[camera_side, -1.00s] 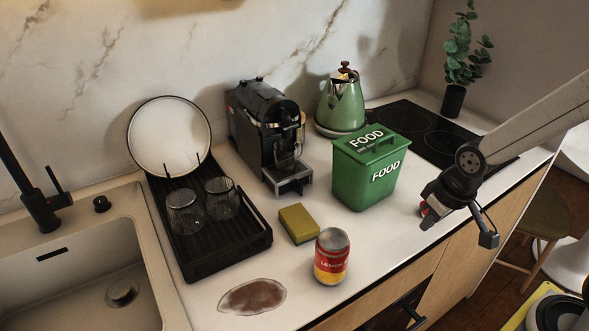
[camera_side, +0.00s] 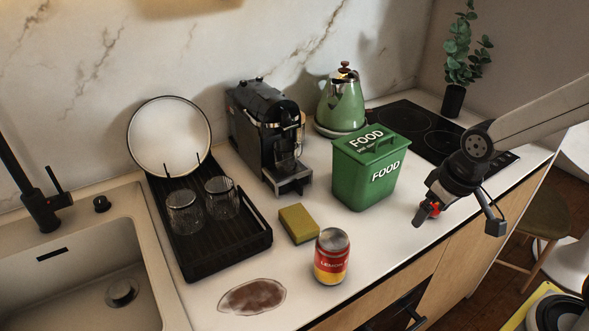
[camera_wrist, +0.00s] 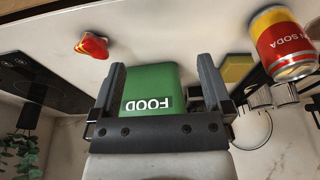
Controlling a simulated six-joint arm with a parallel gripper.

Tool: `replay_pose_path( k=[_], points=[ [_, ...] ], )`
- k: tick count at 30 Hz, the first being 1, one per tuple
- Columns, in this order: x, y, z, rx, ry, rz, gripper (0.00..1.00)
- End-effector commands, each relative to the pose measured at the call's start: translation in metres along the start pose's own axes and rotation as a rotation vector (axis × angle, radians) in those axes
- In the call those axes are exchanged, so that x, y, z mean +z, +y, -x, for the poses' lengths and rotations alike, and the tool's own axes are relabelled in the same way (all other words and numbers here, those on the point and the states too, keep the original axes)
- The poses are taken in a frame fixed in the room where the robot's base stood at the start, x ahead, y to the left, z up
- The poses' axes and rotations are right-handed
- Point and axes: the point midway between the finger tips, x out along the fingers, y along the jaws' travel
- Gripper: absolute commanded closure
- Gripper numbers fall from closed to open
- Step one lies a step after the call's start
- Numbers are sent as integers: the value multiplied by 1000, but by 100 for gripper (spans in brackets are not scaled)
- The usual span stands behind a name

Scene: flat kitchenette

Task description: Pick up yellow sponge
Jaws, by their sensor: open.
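The yellow sponge (camera_side: 298,224) lies flat on the white counter, between the black dish rack and the soda can. It also shows in the wrist view (camera_wrist: 237,68), partly hidden behind the right finger and the can. My gripper (camera_side: 424,212) is over the right part of the counter, to the right of the green bin and well apart from the sponge. In the wrist view my gripper (camera_wrist: 160,65) has its two fingers spread, with nothing held between them.
A green FOOD bin (camera_side: 364,178) stands between my gripper and the coffee machine (camera_side: 262,125). A lemon soda can (camera_side: 331,262) stands just in front of the sponge. A small red object (camera_wrist: 92,45) lies on the counter near my gripper. A brown stain (camera_side: 252,297) marks the counter.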

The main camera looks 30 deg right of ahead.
Motion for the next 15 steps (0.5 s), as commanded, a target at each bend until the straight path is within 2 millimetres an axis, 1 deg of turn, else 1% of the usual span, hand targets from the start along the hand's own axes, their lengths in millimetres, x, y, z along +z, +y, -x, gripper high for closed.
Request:
replay_pose_path(
  k=[9,15],
  points=[
    [-6,0,23,0,1,0,0],
    [-21,-6,22,-4,-16,-3,0]
  ],
)
